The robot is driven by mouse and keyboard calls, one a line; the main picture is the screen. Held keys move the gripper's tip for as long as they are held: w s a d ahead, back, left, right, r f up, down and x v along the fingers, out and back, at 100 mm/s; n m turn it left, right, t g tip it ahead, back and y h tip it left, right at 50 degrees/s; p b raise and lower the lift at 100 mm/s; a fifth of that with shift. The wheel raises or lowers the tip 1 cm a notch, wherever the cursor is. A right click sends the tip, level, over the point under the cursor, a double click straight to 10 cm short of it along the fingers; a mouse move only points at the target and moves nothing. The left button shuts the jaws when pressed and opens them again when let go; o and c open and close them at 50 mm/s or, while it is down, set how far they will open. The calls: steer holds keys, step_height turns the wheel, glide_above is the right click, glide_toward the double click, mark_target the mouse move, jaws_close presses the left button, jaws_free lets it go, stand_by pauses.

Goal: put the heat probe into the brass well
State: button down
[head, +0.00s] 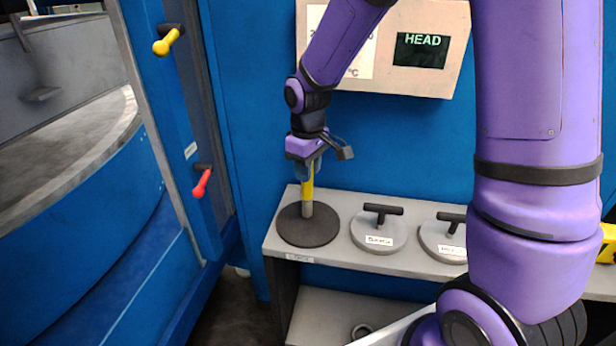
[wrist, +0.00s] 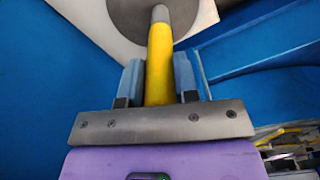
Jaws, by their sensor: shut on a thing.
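The heat probe is a yellow rod (head: 307,188) with a grey lower end. It stands upright over a dark round disc (head: 325,234) at the left end of the grey shelf. My gripper (head: 308,166) is above the disc, shut on the upper yellow part. In the wrist view the probe (wrist: 160,62) runs between the two fingers of my gripper (wrist: 158,82), its grey end against the disc (wrist: 190,12). I cannot tell whether that end rests on the disc or just above it. I cannot make out a brass well in either view.
Two grey lidded discs with black T-handles (head: 379,236) (head: 447,238) sit to the right on the shelf (head: 340,199). A panel reading HEAD (head: 450,75) is on the blue wall behind. A blue frame with a yellow (head: 165,43) and a red handle (head: 202,184) stands left.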

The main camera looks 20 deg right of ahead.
steer(key=shift+w+d, duration=0.2)
steer(key=shift+w, duration=0.2)
steer(key=shift+w+d+f, duration=0.1)
steer(key=shift+w+f, duration=0.1)
steer(key=shift+f, duration=0.75)
steer(key=shift+w+d+f, duration=0.1)
steer(key=shift+w+f, duration=0.1)
steer(key=shift+f, duration=0.9)
steer(key=c, duration=0.9)
jaws_free()
steer(key=shift+o, duration=0.2)
steer(key=shift+r, duration=0.15)
